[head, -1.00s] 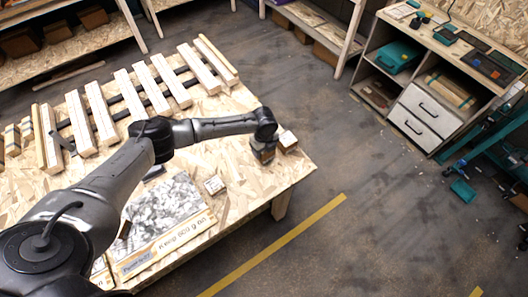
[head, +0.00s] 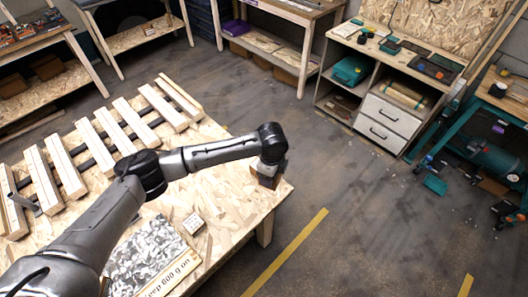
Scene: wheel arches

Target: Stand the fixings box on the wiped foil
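A small brown box (head: 265,182) stands near the right corner of the wooden table. My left gripper (head: 270,171) points down at this box and overlaps it in view; its fingers are too dark and hidden to tell if they grip it. A smaller pale box (head: 194,223) lies on the table to the left, with dark marks on top. I cannot read which box holds fixings. The crumpled silver foil (head: 146,256) lies flat near the table's front edge, beside a printed strip reading in part "600 g on". My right gripper is not in view.
A slatted wooden pallet-like frame (head: 110,140) covers the table's back left. Bare board (head: 235,205) lies between the pale box and the table corner. A drawer cabinet (head: 385,120) and shelves stand beyond, across the floor.

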